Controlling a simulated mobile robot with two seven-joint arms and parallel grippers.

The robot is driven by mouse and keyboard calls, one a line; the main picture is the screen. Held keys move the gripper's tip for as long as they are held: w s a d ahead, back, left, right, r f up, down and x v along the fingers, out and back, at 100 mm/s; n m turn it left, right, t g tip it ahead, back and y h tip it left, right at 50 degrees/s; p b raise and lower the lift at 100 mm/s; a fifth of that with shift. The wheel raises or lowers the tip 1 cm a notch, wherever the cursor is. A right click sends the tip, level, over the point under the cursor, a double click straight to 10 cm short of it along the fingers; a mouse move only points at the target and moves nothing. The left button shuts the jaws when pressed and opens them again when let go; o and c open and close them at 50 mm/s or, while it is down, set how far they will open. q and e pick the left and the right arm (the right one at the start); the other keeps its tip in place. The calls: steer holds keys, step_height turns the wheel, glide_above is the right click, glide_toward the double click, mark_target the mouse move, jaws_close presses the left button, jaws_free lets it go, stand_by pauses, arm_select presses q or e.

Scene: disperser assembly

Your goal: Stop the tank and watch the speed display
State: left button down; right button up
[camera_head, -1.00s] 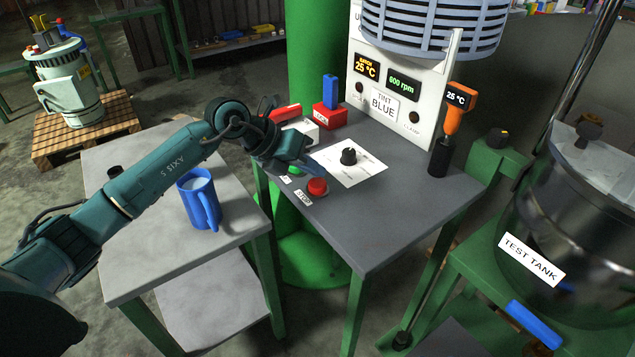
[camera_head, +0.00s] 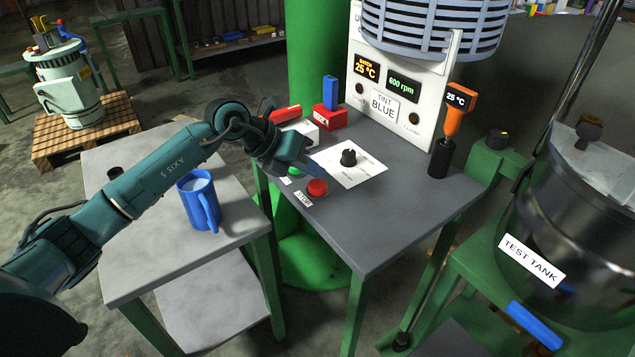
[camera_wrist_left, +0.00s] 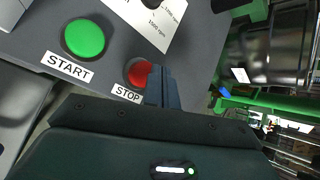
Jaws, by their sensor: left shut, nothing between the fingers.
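The red STOP button (camera_head: 317,187) sits near the front left edge of the grey machine table, and the green START button (camera_head: 296,171) is just behind it. My left gripper (camera_head: 318,170) is shut and empty, above and close by the two buttons. In the left wrist view its closed fingers (camera_wrist_left: 160,80) partly overlap the red button (camera_wrist_left: 138,72); I cannot tell whether they touch it. The green button (camera_wrist_left: 85,38) is clear of the fingers. The speed display (camera_head: 403,83) on the white panel reads 600 rpm. The test tank (camera_head: 590,235) stands at the right. My right gripper is not in view.
A black knob (camera_head: 348,157) stands on a white dial sheet behind the buttons. A blue mug (camera_head: 199,199) stands on the side table below my left arm. An orange thermometer (camera_head: 455,110) stands in a black holder. The front of the machine table is clear.

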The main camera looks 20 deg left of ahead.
mark_target(312, 185)
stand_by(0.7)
arm_select(q)
steer(key=shift+f, duration=0.4)
steer(key=shift+f+b, duration=0.85)
steer(key=shift+f, duration=0.15)
stand_by(0.6)
steer(key=shift+r, duration=0.1)
steer(key=shift+r+p, duration=1)
steer(key=shift+r, duration=0.3)
step_height(312, 185, up, 5)
steer(key=p, duration=0.3)
steer(key=shift+p, duration=0.4)
